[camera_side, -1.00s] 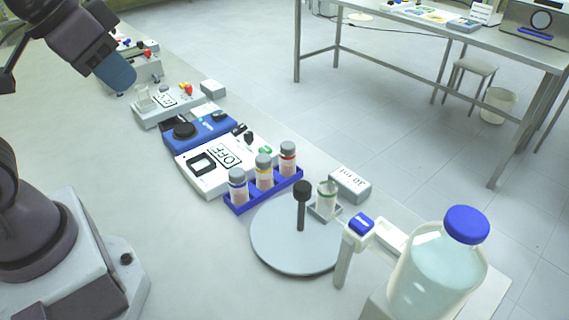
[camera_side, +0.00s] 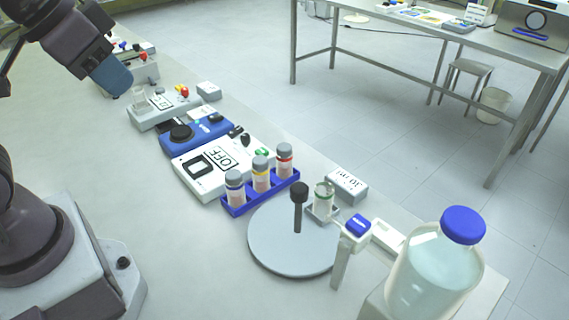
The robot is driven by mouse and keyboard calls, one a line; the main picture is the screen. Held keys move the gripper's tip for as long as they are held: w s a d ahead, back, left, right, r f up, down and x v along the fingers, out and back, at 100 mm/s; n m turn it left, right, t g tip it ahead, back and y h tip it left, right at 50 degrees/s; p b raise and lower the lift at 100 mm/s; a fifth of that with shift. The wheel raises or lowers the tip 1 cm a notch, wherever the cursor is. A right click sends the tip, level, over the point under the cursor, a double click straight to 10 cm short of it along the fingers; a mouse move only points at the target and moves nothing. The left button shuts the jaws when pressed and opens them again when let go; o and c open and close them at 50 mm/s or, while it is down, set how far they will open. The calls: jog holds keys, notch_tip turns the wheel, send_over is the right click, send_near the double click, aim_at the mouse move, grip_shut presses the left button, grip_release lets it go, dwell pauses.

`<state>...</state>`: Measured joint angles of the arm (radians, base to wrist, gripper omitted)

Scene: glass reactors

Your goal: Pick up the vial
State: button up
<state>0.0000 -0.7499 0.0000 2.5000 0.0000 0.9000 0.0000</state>
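Three capped vials stand upright in a blue rack (camera_side: 236,212) near the middle of the bench: one with a blue band (camera_side: 235,187), one with a yellow band (camera_side: 261,175) and one with a red band (camera_side: 285,161). Which vial is meant cannot be told. My arm's end (camera_side: 110,77), dark with a blue-grey tip, is high at the upper left, well apart from all the vials. No fingers can be made out there.
A round grey plate with a black-topped post (camera_side: 298,215) stands in front of the rack. A blue-capped bottle (camera_side: 430,268) is at the lower right. A white device marked OFF (camera_side: 200,178) and a blue device (camera_side: 195,137) stand behind the rack. The bench left of them is clear.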

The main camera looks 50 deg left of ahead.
jog(key=o, duration=0.8)
jog(key=shift+c, duration=0.2)
jog(key=m+g+y, duration=0.4)
jog(key=m, duration=1.8)
send_near(286, 149)
jog(key=shift+m, duration=0.3)
jog(key=x, duration=0.7)
jog(key=shift+s+f, duration=0.25)
jog(key=shift+f, duration=0.1)
jog(key=shift+w+x, duration=0.1)
jog(key=shift+x, duration=1.25)
jog(key=shift+w+x, duration=0.15)
jog(key=shift+x, duration=1.15)
